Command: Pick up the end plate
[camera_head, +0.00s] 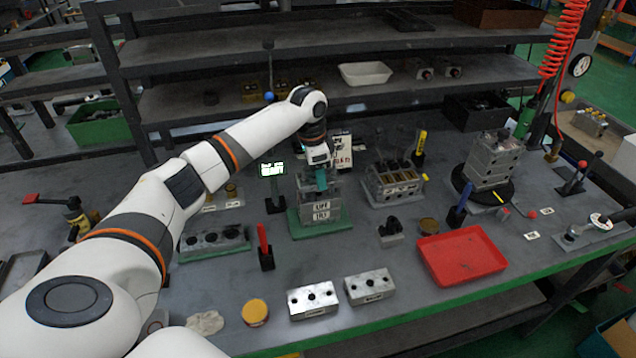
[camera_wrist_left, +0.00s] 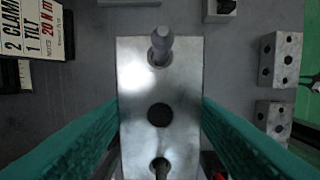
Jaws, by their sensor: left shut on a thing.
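The end plate appears to be the bare metal plate (camera_wrist_left: 135,80) in the left wrist view, on top of a labelled block stack (camera_head: 322,208) on a green base (camera_head: 318,226). It has a dark round hole in the middle and rod ends showing at its top and bottom. My left gripper (camera_head: 320,180) is over the stack in the head view. Its teal fingers (camera_wrist_left: 160,112) are shut on the plate from both sides in the wrist view. I cannot tell whether the plate has lifted off the stack. My right gripper is not in view.
Two loose metal blocks (camera_head: 312,299) (camera_head: 370,286) lie in front. A red tray (camera_head: 462,258) is at the right. A valve block (camera_head: 394,184) stands right of the stack, and a small lit display (camera_head: 273,170) stands left. Shelves (camera_head: 330,45) rise behind the bench.

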